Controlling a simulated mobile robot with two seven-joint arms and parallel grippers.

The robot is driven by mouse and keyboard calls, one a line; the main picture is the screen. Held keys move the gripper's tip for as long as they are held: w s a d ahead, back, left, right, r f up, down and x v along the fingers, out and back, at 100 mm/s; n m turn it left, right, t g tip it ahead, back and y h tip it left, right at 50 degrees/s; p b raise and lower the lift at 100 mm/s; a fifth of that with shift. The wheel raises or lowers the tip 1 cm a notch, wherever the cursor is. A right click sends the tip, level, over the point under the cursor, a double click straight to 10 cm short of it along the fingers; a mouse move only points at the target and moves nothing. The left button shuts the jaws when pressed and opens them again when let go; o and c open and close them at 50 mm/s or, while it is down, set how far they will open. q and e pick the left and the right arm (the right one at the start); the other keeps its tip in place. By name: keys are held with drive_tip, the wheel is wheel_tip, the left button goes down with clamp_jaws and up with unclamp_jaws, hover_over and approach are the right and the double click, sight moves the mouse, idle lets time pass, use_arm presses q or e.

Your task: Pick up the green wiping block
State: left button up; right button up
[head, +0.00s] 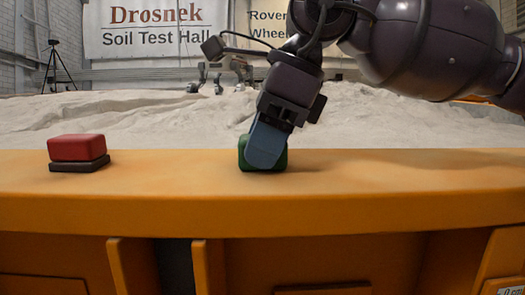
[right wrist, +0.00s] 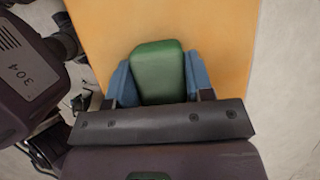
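The green wiping block (head: 243,153) is on the orange ledge, near the middle of the head view, mostly hidden behind my right gripper's blue finger. My right gripper (head: 265,150) comes down over it from above. In the right wrist view the green block (right wrist: 158,72) lies between the two blue fingers of my right gripper (right wrist: 160,80). The fingers sit against both of its sides with no gap that I can see. The block appears to rest on the ledge still. My left gripper is not in view.
A red block (head: 76,147) on a dark base (head: 79,164) stands on the orange ledge (head: 390,180) at the left. Behind the ledge is a bed of pale sand (head: 120,118), with a rover (head: 215,75) further back. The ledge is clear between the blocks and to the right.

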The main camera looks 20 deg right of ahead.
drive_tip(key=c, duration=0.3)
drive_tip(key=shift+c, duration=0.2)
drive_tip(key=shift+r, duration=0.1)
wheel_tip(320, 180, up, 20)
drive_tip(key=p, duration=0.1)
